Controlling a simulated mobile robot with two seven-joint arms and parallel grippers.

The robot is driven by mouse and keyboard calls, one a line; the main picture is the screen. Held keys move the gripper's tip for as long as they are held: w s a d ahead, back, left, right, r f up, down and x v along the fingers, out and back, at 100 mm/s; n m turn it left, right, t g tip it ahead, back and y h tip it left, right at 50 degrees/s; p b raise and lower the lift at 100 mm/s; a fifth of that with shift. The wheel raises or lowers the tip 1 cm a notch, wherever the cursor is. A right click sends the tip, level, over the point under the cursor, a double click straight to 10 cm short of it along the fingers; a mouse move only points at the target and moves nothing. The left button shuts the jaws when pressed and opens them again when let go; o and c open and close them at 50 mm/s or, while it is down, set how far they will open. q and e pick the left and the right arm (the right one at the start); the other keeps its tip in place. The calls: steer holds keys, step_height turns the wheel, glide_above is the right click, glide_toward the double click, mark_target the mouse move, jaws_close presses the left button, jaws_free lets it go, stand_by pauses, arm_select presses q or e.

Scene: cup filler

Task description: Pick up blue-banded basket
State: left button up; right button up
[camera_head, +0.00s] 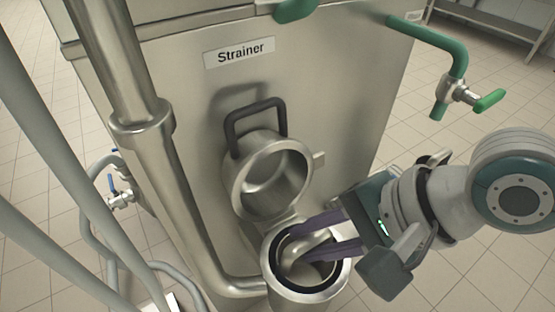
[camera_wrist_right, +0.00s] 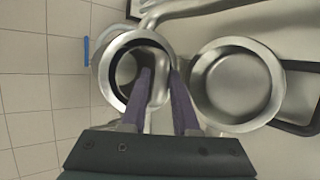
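The strainer housing (camera_head: 338,284) is a round steel pot, open at the top, at the lower middle of the head view. A dark band, perhaps the blue band of the basket (camera_head: 278,262), lines its mouth, with a curved grey bar (camera_head: 310,244) across it. My right gripper (camera_head: 304,238) reaches in from the right, its two purple fingers apart over the mouth. In the right wrist view the fingers (camera_wrist_right: 160,72) lie on either side of the grey bar. I cannot tell whether they touch it. The basket's lower part is hidden. My left gripper is not in view.
The round hinged lid (camera_head: 268,178) stands open behind the housing, with a dark handle (camera_head: 254,108). A steel cabinet labelled "Strainer" (camera_head: 238,51) rises behind. A thick pipe (camera_head: 140,120) runs at left. A green-handled tap (camera_head: 470,95) is at upper right.

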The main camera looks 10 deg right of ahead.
steer(key=shift+w+a+f, duration=0.15)
steer(key=shift+a+f, duration=0.15)
steer(key=shift+f, duration=0.05)
steer(key=shift+c, duration=0.2)
jaws_close()
stand_by(1.0)
